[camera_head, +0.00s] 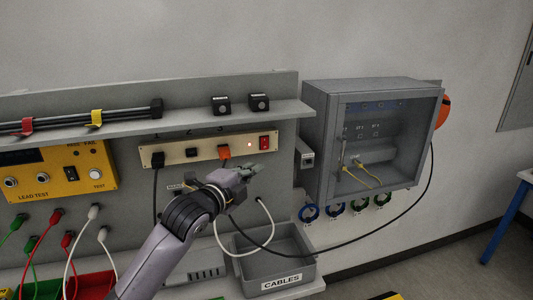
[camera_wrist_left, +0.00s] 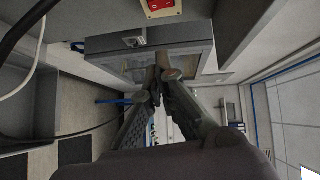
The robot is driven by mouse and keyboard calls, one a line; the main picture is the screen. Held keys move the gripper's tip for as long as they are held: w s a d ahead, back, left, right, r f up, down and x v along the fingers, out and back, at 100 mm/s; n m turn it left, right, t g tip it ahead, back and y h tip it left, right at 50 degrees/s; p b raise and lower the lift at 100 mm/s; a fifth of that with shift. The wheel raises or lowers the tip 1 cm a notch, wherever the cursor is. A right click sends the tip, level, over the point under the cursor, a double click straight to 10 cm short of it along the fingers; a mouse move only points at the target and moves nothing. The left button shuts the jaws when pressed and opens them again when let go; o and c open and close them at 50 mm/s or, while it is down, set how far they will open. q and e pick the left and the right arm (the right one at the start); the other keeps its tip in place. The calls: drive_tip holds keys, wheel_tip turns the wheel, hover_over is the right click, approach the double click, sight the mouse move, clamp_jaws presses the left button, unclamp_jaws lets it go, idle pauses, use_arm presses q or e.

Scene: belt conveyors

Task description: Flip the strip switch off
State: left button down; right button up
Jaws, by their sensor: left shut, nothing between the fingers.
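The power strip (camera_head: 181,154) is a long beige bar on the grey back panel, with a black plug at its left end and an orange plug near its middle. Its red rocker switch (camera_head: 264,143) sits at the right end, with a small lit lamp beside it. The switch also shows at the top of the left wrist view (camera_wrist_left: 160,7). My left gripper (camera_head: 258,169) is shut and empty, a little below the switch and apart from it in the picture. In the left wrist view its fingertips (camera_wrist_left: 158,76) meet. My right gripper is not in view.
A shelf (camera_head: 190,121) juts out above the strip. A grey cabinet (camera_head: 320,130) with a clear door stands to the right. A grey bin labelled CABLES (camera_head: 282,281) lies below, and a white cable (camera_head: 268,222) and a black cable (camera_head: 345,243) hang near my arm.

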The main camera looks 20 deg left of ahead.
use_arm(q)
drive_tip(key=p, duration=0.4)
approach(265, 143)
drive_tip(key=w+d+f, duration=0.1)
drive_tip(key=w+d, duration=0.2)
drive_tip(key=d, duration=0.3)
drive_tip(key=shift+w+a+f+p, duration=0.3)
drive_tip(key=shift+w+a+p, duration=0.2)
drive_tip(key=shift+w+a, duration=0.2)
drive_tip(key=shift+w+a+f+p, duration=0.35)
drive_tip(key=shift+w+a+p, duration=0.15)
drive_tip(key=shift+w, duration=0.35)
drive_tip(key=b, duration=0.2)
drive_tip(key=m+t+b, duration=0.1)
drive_tip(key=b, duration=0.1)
drive_tip(key=shift+w+a+f, duration=0.2)
drive_tip(key=shift+w+a, duration=0.05)
drive_tip(key=shift+r, duration=0.1)
